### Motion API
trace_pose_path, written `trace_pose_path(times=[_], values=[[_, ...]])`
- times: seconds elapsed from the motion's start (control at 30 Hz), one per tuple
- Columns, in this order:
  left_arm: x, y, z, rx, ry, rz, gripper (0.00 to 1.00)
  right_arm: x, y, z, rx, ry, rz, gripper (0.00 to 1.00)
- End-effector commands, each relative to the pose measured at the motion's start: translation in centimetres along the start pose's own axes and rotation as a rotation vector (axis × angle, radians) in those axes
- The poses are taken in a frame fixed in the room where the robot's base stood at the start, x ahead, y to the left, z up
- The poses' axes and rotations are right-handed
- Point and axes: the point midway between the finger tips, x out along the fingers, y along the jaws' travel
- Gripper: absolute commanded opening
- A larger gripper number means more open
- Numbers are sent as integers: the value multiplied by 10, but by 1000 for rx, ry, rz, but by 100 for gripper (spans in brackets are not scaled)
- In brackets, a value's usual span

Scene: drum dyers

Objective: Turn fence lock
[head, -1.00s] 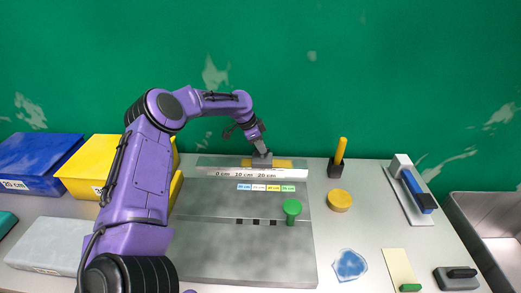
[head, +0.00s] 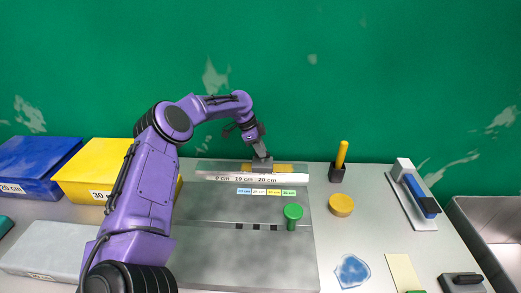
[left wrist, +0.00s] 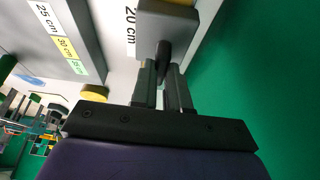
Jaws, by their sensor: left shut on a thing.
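The fence (head: 215,177) is a long bar with a white scale reading 0, 10 and 20 cm, at the back of the grey machine table (head: 215,265). My left gripper (head: 262,158) reaches down to this block. In the left wrist view, my left gripper (left wrist: 166,72) is shut on a small dark lock lever (left wrist: 164,48) that sticks out of the grey block (left wrist: 165,27). How far the lever is turned cannot be told. My right gripper is not in view.
A green knob (head: 293,212) stands on the machine table below coloured length labels (head: 266,191). Blue (head: 35,162) and yellow (head: 85,165) boxes stand left. A green wall (head: 400,70) is close behind.

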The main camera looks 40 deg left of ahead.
Motion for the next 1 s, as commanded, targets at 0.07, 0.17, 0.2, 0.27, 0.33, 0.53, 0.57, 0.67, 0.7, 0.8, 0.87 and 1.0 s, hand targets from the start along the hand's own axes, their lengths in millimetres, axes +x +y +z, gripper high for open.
trace_pose_path(times=[0.07, 0.17, 0.2, 0.27, 0.33, 0.53, 0.57, 0.67, 0.7, 0.8, 0.87, 1.0], values=[[0, 0, 0, 2, 0, -1, 24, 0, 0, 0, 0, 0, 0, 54], [0, 0, 0, 2, 0, -1, 40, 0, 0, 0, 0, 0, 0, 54], [0, 0, 0, 1, 0, -1, 40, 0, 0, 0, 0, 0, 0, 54], [0, 0, 0, 1, 0, 0, 40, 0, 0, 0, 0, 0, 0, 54], [0, 0, 0, 1, 0, 0, 40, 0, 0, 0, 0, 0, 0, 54], [-15, -1, 0, 1, 2, -3, 40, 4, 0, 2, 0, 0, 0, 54], [-22, -1, 0, 1, 3, -5, 40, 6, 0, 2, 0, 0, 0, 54], [-46, -2, 0, 1, 4, -6, 40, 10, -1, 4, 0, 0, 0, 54], [-56, -1, 0, 1, 3, -6, 40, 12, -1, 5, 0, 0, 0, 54], [-78, -1, 0, 1, 3, -4, 40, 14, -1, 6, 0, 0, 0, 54], [-89, -1, 0, 0, 1, -3, 40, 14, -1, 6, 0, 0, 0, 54], [-103, -1, 0, 1, 0, -1, 40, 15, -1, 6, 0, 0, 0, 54]])
